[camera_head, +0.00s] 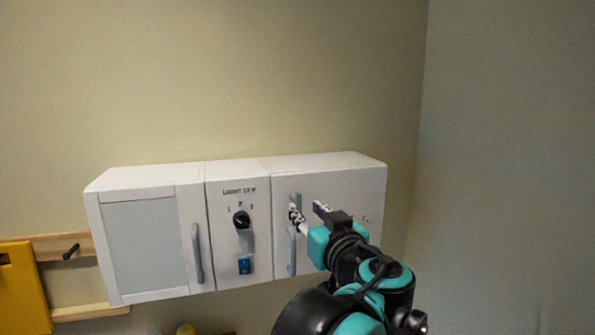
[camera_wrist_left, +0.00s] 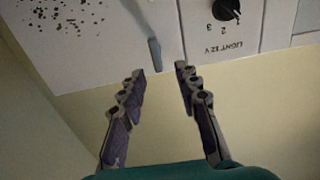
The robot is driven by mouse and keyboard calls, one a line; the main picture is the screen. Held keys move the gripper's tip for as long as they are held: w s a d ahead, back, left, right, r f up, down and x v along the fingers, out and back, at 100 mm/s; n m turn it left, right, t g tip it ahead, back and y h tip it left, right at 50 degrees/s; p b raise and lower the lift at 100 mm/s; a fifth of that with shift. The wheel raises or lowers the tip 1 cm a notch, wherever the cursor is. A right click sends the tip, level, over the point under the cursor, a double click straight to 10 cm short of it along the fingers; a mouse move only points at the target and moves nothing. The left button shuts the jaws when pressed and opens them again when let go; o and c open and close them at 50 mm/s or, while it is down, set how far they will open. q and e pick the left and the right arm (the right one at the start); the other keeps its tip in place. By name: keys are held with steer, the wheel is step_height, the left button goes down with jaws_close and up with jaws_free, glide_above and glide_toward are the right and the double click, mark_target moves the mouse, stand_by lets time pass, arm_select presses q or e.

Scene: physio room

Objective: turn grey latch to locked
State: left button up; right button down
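The grey latch (camera_head: 297,197) is a small bar near the upper left of the right cabinet door. It stands about upright in the head view, partly hidden by my left gripper (camera_head: 308,211). In the left wrist view, which is upside down, the latch (camera_wrist_left: 155,55) shows just ahead of the gap of my left gripper (camera_wrist_left: 160,70), nearer its left finger. The fingers are apart, one to each side of the gap, with nothing held between them. I cannot tell whether a finger touches the latch. My right gripper is not in view.
A long grey door handle (camera_head: 292,250) is below the latch. Left of it are a black dial (camera_head: 241,219), a blue switch (camera_head: 244,265) and a left door with a grey handle (camera_head: 197,253). A yellow object (camera_head: 22,288) and wooden rail (camera_head: 62,244) are far left.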

mark_target(300, 199)
arm_select(q)
steer(key=p+x, duration=0.1)
steer(key=x, duration=0.6)
steer(key=shift+w+d+r+p, duration=0.15)
steer(key=shift+w+r+p, duration=0.05)
steer(key=shift+w+p, duration=0.2)
steer(key=shift+s, duration=0.1)
jaws_close()
